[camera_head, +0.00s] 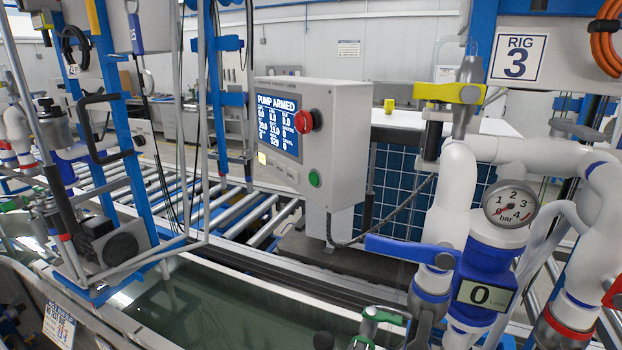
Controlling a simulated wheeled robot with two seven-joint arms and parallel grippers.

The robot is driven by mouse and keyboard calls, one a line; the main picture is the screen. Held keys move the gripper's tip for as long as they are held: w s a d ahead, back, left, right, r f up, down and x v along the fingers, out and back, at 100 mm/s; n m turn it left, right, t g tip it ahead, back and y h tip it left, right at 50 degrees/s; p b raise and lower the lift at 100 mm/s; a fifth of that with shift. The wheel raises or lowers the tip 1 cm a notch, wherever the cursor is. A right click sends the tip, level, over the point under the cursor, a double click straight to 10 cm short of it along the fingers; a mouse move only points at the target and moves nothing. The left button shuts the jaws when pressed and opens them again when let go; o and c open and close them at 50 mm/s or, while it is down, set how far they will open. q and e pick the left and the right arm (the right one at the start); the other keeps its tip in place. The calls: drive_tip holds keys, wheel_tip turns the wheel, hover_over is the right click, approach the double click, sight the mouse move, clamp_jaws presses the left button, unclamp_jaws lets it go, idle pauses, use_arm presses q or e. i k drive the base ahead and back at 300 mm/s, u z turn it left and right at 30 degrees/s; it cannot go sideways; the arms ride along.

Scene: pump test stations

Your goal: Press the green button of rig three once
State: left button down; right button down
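The rig three sign (517,57) is on a grey panel at the upper right. A grey control box (335,130) stands in the middle of the head view, left of the sign. Its screen (278,125) reads "PUMP ARMED" above several numbers. The round green button (314,178) is low on the box's front face, below a large red knob (305,121). Nothing covers the button. A small lit yellowish element (262,158) is at the lower left of the box's front. Neither of my grippers is in view.
White pipes with a pressure gauge (511,205), a blue lever (412,250) and a flow display reading 0 (486,295) stand at the right. A water tank (215,305) lies in front of the box. Metal rollers (215,215) and blue framing fill the left.

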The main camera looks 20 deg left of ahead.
sight(313, 178)
drive_tip(key=k, duration=1.3)
drive_tip(key=z, duration=0.6)
drive_tip(key=i, duration=1.3)
drive_tip(key=u, duration=0.6)
